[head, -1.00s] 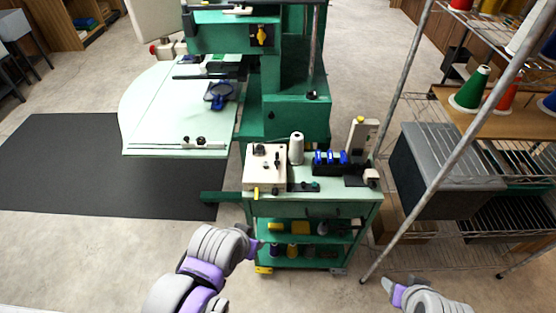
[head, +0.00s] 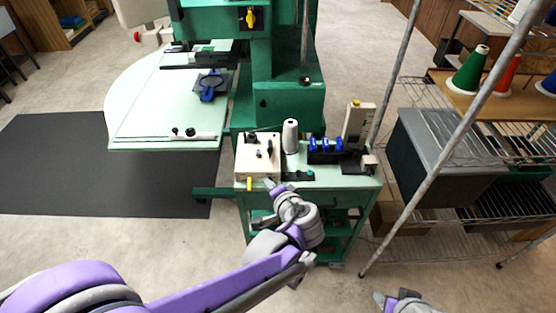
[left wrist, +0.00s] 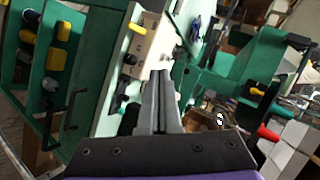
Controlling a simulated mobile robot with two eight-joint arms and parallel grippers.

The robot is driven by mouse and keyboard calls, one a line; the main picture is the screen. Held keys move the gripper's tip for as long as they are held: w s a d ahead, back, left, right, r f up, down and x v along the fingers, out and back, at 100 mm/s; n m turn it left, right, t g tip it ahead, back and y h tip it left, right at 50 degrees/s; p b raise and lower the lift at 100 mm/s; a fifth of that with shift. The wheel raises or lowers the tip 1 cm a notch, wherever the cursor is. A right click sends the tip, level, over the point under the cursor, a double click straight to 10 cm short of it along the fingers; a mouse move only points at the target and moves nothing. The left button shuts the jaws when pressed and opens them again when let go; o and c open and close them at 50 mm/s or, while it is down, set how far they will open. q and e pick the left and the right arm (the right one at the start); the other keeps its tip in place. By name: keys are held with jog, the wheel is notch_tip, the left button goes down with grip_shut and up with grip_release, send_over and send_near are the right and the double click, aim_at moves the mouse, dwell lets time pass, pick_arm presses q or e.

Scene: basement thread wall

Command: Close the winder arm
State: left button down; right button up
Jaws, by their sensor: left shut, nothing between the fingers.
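The winder, a cream box (head: 258,165) with small black knobs on top and a yellow lever (head: 249,184) at its front, sits on the left of the green cart's top. In the left wrist view the box (left wrist: 143,50) and yellow lever (left wrist: 137,29) show beyond the fingers. I cannot make out which small part is the winder arm. My left gripper (head: 268,184) is shut and empty at the box's front right corner; its fingers (left wrist: 160,78) are together in the left wrist view. Contact is unclear. My right gripper (head: 379,298) is low at the bottom edge, partly out of frame.
A white thread cone (head: 290,136) and a row of blue parts (head: 325,144) stand right of the winder on the cart (head: 345,188). A green machine with a pale table (head: 150,105) is behind. A wire rack's post (head: 440,150) rises on the right.

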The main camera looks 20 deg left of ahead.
pick_arm(q)
jog(key=w+d+f+m+t+y+b, duration=0.1)
jog(key=w+d+m+t, duration=0.1)
jog(key=w+d+t, duration=0.2)
jog(key=w+d, duration=0.1)
jog(key=d, duration=0.2)
jog(key=shift+d+m+y+b, duration=0.3)
jog(key=shift+d+m+b, duration=0.05)
jog(key=shift+m+b, duration=0.05)
pick_arm(e)
jog(key=f, duration=0.2)
jog(key=shift+s+f, duration=0.3)
pick_arm(q)
jog(key=x, duration=0.4)
jog(key=s+a+p+x, duration=0.1)
jog(key=x, duration=0.3)
jog(key=a+x, duration=0.1)
jog(key=x, duration=0.3)
jog(key=shift+a+f, duration=0.1)
jog(key=shift+f, duration=0.1)
jog(key=shift+a+f, duration=0.1)
jog(key=shift+a, duration=0.2)
pick_arm(e)
jog(key=shift+w+r, duration=0.2)
jog(key=shift+r, duration=0.65)
pick_arm(q)
jog(key=shift+a, duration=0.1)
pick_arm(e)
jog(key=shift+f, duration=0.1)
